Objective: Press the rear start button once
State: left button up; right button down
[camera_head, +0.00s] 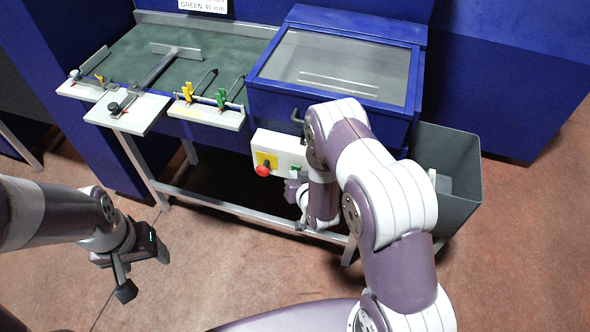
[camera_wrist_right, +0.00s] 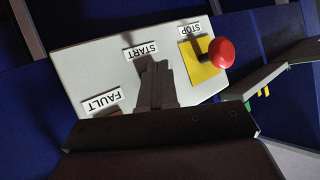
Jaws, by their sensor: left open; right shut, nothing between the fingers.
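The control box (camera_head: 282,147) is a white panel on the front of the blue machine. In the right wrist view the panel (camera_wrist_right: 85,65) has labels FAULT, START and STOP. The START label (camera_wrist_right: 141,50) shows just past the fingertips of my right gripper (camera_wrist_right: 153,66). That gripper is shut and empty, its fingers over the spot by the label. The start button is hidden behind them; I cannot tell whether they touch it. In the head view my right arm largely hides this gripper. My left gripper (camera_head: 144,272) is open and empty above the floor.
The red stop button (camera_wrist_right: 221,52) on its yellow plate sits right beside the start position. A grey bin (camera_head: 448,170) stands right of the machine. A green-topped table (camera_head: 215,47) with white fixtures and yellow and green clamps is at the left.

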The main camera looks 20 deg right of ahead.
jog(key=shift+s+a, duration=0.5)
jog(key=shift+s, duration=0.15)
jog(key=s+a, duration=0.2)
jog(key=s+p, duration=0.1)
jog(key=s, duration=0.1)
jog(key=shift+s+a, duration=0.1)
jog(key=shift+a, duration=0.3)
dwell(0.6)
